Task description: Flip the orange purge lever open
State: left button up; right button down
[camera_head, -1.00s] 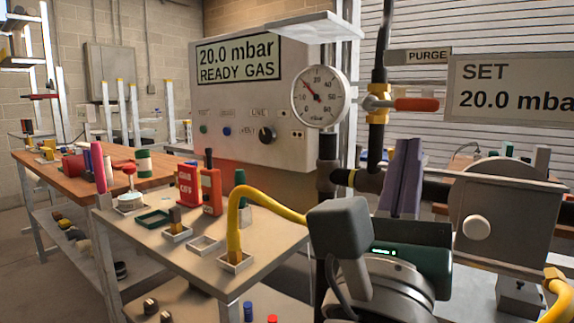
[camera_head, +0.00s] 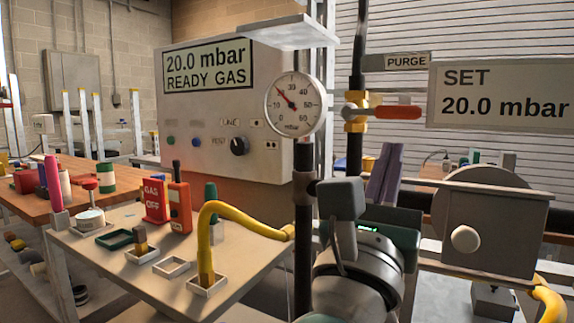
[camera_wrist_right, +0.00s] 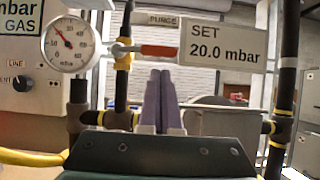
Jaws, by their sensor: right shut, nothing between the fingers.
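The orange purge lever (camera_head: 398,112) lies horizontal, pointing right from the brass valve (camera_head: 355,112) on the vertical black pipe, below the PURGE sign (camera_head: 407,62). It also shows in the right wrist view (camera_wrist_right: 159,51), above the fingertips. My right gripper (camera_head: 388,160) has its purple fingers together, pointing up, with nothing between them. In the right wrist view the fingers (camera_wrist_right: 159,85) stand below the lever and appear apart from it. My left gripper is not in view.
A pressure gauge (camera_head: 293,104) sits left of the valve. A grey meter box (camera_head: 487,232) is at the right. A bench (camera_head: 130,275) with a yellow hose (camera_head: 213,235) and red tools is at the left.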

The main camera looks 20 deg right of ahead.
aim_at(378, 112)
jog(key=shift+p+x, duration=0.45)
jog(key=shift+x, duration=1.8)
jog(key=shift+r, duration=0.1)
jog(key=shift+r+n+t+y+p, duration=0.15)
jog(key=shift+n+t+y+p, duration=0.15)
jog(key=shift+n+p, duration=0.25)
